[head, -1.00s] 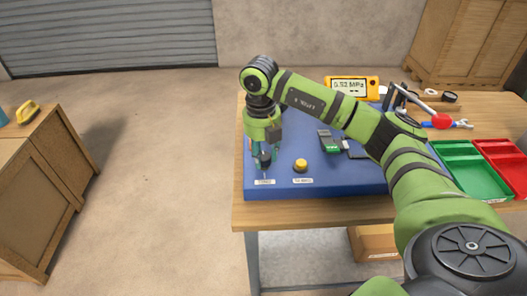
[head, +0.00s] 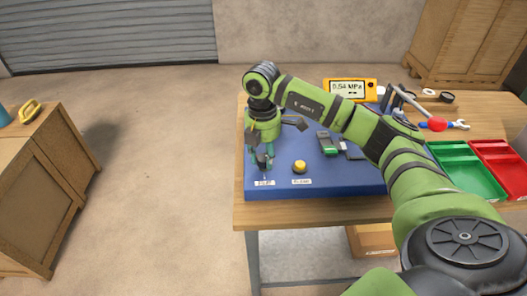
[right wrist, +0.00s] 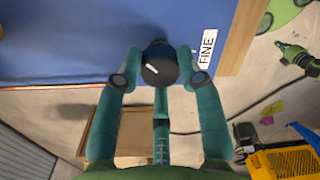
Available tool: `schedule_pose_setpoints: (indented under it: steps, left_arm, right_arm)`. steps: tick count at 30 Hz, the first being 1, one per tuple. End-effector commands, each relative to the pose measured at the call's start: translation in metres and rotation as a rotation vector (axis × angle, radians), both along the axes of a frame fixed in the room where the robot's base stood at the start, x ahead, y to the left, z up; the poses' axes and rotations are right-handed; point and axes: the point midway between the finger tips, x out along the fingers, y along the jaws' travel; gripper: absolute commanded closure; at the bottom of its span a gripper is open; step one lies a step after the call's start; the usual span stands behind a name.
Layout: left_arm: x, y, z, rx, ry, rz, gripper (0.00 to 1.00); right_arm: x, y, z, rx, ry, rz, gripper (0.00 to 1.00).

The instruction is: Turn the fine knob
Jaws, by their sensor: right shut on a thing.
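The fine knob (right wrist: 160,66) is black with a white pointer line and stands on the blue panel (head: 330,185). A FINE label (right wrist: 207,48) lies beside it. My right gripper (right wrist: 158,75) is shut on the knob, with a teal finger on each side. In the head view the right gripper (head: 264,162) points down at the panel's front left corner and mostly hides the knob. The yellow gauge (head: 350,89) behind the panel appears to read 0.54 MPa. What looks like my left gripper (right wrist: 300,60) shows small in the right wrist view; its jaws are unclear.
A yellow knob (head: 300,167) stands on the panel just right of my right gripper. Green (head: 463,170) and red (head: 503,165) trays lie at the table's right. A red-tipped lever (head: 437,125) stands behind. Open floor lies left of the table.

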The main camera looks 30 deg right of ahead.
Motion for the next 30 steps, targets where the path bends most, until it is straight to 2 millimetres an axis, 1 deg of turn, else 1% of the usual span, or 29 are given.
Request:
schedule_pose_setpoints:
  steps: [1,18,24,30]
  left_arm:
    - [0.000,0.000,0.004,0.000,0.000,0.000,1.00]
    - [0.000,0.000,0.032,0.000,0.000,0.000,1.00]
    - [0.000,0.000,0.040,0.000,0.000,0.000,1.00]
    - [0.000,0.000,0.047,0.000,0.000,0.000,1.00]
  right_arm:
    - [0.000,0.000,0.002,-0.001,0.000,-0.046,0.95]
    - [0.000,-0.001,0.002,-0.001,0.001,-0.581,0.95]
    - [0.000,-0.001,0.002,0.000,0.001,-0.738,0.95]
    - [0.000,-0.001,0.002,0.000,-0.001,-0.852,0.95]
